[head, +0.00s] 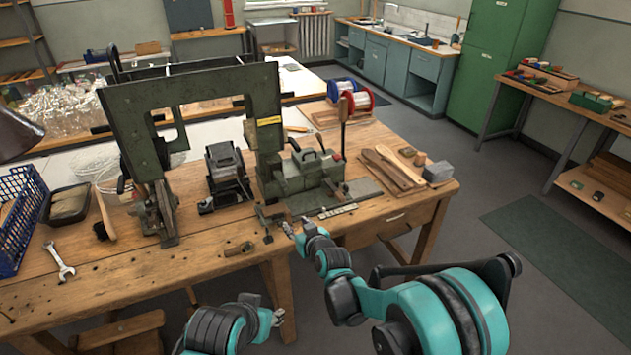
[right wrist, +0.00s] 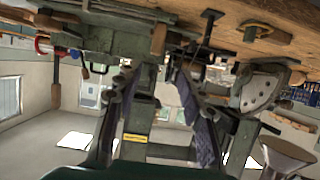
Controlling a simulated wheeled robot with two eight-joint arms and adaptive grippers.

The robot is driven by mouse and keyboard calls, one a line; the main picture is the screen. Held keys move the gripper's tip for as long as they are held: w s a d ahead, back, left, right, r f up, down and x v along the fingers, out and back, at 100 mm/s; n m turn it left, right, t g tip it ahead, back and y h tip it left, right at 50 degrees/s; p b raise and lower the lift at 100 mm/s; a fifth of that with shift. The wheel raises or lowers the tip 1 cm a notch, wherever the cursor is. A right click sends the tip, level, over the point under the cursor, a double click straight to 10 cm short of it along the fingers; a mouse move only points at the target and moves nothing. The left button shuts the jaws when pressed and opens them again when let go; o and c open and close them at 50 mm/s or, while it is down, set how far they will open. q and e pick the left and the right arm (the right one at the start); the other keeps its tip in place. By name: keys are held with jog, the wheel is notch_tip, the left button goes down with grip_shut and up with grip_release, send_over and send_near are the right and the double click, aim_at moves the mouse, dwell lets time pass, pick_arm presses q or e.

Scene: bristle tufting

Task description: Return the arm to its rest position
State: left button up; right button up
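My right arm (head: 335,275), teal and dark grey, reaches from the lower right to the front edge of the wooden workbench (head: 185,250). Its gripper (head: 291,230) is at that edge, just in front of the green tufting machine (head: 300,172). In the right wrist view, which looks upside down, the two dark padded fingers of this gripper (right wrist: 160,75) stand apart with nothing seen between them. My left arm (head: 215,328) is low in front of the bench. Its gripper (head: 278,316) is small and partly hidden, so its opening cannot be told.
A wrench (head: 60,262), a brush (head: 104,215) and a blue crate (head: 18,215) are on the bench's left. Wooden brush blanks (head: 393,168) and a grey block (head: 437,172) are on its right. A stool (head: 120,330) is below.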

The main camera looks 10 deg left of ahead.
jog(key=s+d+r+m+h, duration=0.1)
jog(key=s+d+r, duration=0.2)
jog(key=d, duration=0.3)
jog(key=s+d+r+m+g+h, duration=0.1)
jog(key=s+d+r, duration=0.2)
jog(key=d, duration=0.4)
jog(key=s+d+r+m+h, duration=0.1)
jog(key=s+d+r, duration=0.15)
jog(key=d, duration=0.35)
jog(key=s+d+f+m+g+h, duration=0.1)
jog(key=s+d+f+m+h, duration=0.1)
jog(key=s+d, duration=0.6)
jog(key=s+d+f+m+g+h, duration=0.1)
jog(key=s+d+g+h, duration=0.1)
jog(key=s+d, duration=0.6)
jog(key=s, duration=0.6)
jog(key=shift+s+d+f+m, duration=0.2)
jog(key=shift+d+f+m, duration=0.15)
jog(key=shift+m, duration=0.05)
